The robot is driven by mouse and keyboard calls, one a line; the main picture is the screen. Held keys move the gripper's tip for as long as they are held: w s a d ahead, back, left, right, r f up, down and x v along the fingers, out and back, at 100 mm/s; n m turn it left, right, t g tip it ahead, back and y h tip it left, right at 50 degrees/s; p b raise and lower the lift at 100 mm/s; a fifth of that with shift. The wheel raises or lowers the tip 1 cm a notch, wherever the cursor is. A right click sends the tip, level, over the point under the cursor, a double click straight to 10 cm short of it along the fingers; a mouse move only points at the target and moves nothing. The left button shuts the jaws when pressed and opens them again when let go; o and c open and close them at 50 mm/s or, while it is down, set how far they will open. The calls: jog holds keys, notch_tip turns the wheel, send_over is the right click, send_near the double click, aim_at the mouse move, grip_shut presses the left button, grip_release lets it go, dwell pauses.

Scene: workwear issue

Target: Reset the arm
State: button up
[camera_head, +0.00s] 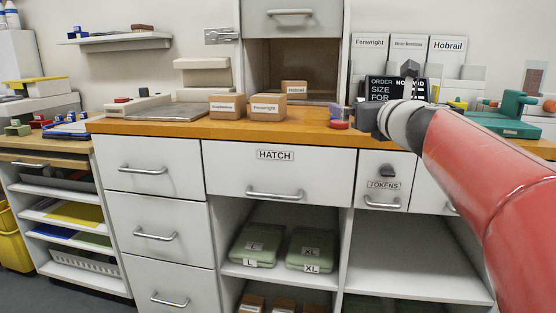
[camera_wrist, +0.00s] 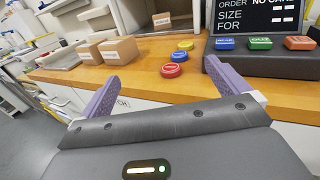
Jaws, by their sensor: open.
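My gripper (camera_head: 342,115) is at the end of my red arm, which reaches in from the right over the front edge of the wooden counter (camera_head: 185,126). In the wrist view my gripper (camera_wrist: 158,87) shows two purple fingers spread wide apart, with nothing between them. The fingers point towards the counter and its small round tokens. A red token (camera_wrist: 172,70) lies near the counter's front edge, ahead of the fingers. In the head view my arm and wrist hide part of the counter's right side.
Cardboard boxes (camera_head: 227,106) stand on the counter before the open hatch (camera_head: 310,68). An order board (camera_wrist: 255,18) stands behind red, green and blue blocks (camera_wrist: 260,43). A teal device (camera_head: 505,112) is at right. Drawers and shelves with green packs (camera_head: 257,245) lie below.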

jog(key=s+a+f+n+g+p, duration=0.1)
jog(key=s+a+f+n+g, duration=0.25)
jog(key=s+f+n, duration=0.55)
jog(key=s+a+f+n+g, duration=0.35)
jog(key=s+f+n, duration=0.3)
jog(key=n, duration=0.35)
jog(key=s+d+f+n+g+h, duration=0.2)
jog(key=s+f+n, duration=0.5)
jog(key=s+d+f+n+g+h+p, duration=0.1)
jog(key=s+d+f+n+g, duration=0.1)
jog(key=s+f+n, duration=0.5)
jog(key=shift+s+d+f+g+h, duration=0.3)
jog(key=shift+s+f+g+h, duration=0.1)
jog(key=shift+s, duration=0.35)
jog(key=shift+c, duration=0.4)
